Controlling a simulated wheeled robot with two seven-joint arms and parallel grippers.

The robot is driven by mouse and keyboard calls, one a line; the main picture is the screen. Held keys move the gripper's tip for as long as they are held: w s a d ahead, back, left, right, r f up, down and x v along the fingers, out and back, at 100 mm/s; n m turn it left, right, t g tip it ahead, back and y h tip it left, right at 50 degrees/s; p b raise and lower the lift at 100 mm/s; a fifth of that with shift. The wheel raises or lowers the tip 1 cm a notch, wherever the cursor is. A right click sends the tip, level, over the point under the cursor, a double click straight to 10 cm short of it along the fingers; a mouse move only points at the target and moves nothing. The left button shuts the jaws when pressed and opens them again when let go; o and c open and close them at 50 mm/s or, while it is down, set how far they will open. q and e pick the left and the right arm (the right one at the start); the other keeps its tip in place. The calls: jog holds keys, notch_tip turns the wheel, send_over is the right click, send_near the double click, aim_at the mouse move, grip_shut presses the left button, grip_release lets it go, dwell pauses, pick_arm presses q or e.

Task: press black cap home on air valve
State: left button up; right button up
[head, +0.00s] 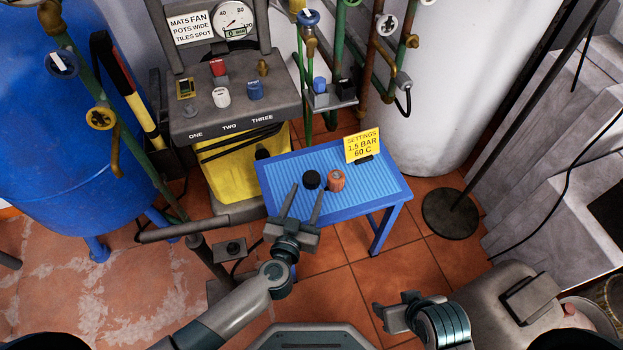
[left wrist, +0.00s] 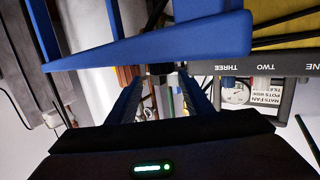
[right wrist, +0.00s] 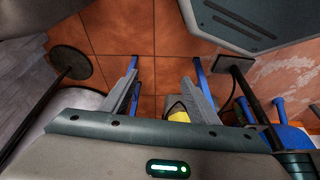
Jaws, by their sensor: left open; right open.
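A round black cap (head: 311,179) is on the blue ribbed table (head: 378,189), just left of a short reddish cylinder (head: 336,180). I cannot tell which fitting is the air valve, or whether the cap sits on one. My left gripper (head: 306,191) is open, its fingers reaching over the table's front edge towards the cap. In the left wrist view, a dark shape, likely the cap (left wrist: 160,69), shows between the fingertips, beside a reddish piece (left wrist: 125,76); contact is unclear. My right gripper (head: 383,324) is open and empty, low over the floor; its fingers (right wrist: 164,88) also show in the right wrist view.
A yellow settings card (head: 362,146) stands at the table's back right. Behind is a grey control panel (head: 235,104) with knobs and a gauge. A blue tank (head: 60,130) is at left, and pipes rise behind the table. The tiled floor (head: 340,275) in front is clear.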

aim_at(309, 186)
jog(key=shift+f, duration=0.1)
pick_arm(q)
jog(key=shift+w+f+b, duration=0.2)
jog(key=shift+w+b, duration=0.1)
jog(key=b+x, duration=0.1)
jog(key=x, duration=0.2)
jog(key=shift+w+f+b, duration=0.35)
jog(key=shift+f, duration=0.05)
jog(key=shift+w+d, duration=0.1)
jog(key=shift+w, duration=0.25)
pick_arm(e)
jog(key=w+a+t, duration=0.1)
jog(key=w+a+y, duration=0.1)
jog(key=a, duration=0.1)
jog(key=shift+t, duration=0.4)
pick_arm(q)
jog(key=c, duration=0.8)
